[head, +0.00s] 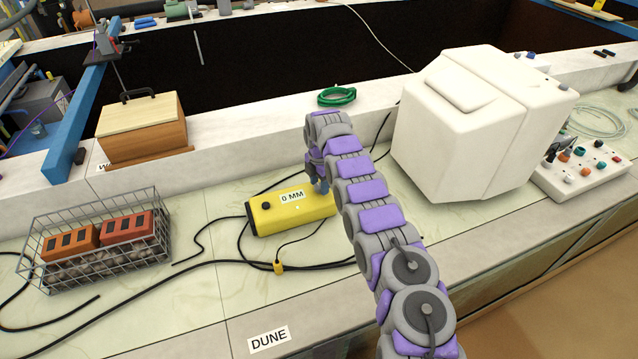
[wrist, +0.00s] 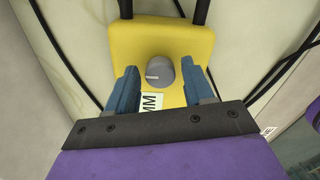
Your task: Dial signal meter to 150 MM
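The yellow signal meter (head: 300,220) lies on the pale bench top. Its label (head: 292,196) reads 0 MM. A dark knob (head: 266,206) sits on its left part. In the wrist view the meter (wrist: 190,38) fills the upper middle, with a grey round knob (wrist: 159,77) bearing a white mark. Part of the label (wrist: 148,103) shows "MM" there. My gripper (head: 319,186) is at the meter's right end in the head view. In the wrist view my gripper (wrist: 160,69) is open, its blue fingers apart either side of the knob; I cannot tell whether they touch the meter.
Black cables (head: 205,262) run around the meter. A wire basket (head: 100,262) with orange boxes stands left. A white rounded machine (head: 470,130) stands right, near a control box with knobs (head: 590,170). A green coil (head: 337,96) lies on the ledge behind.

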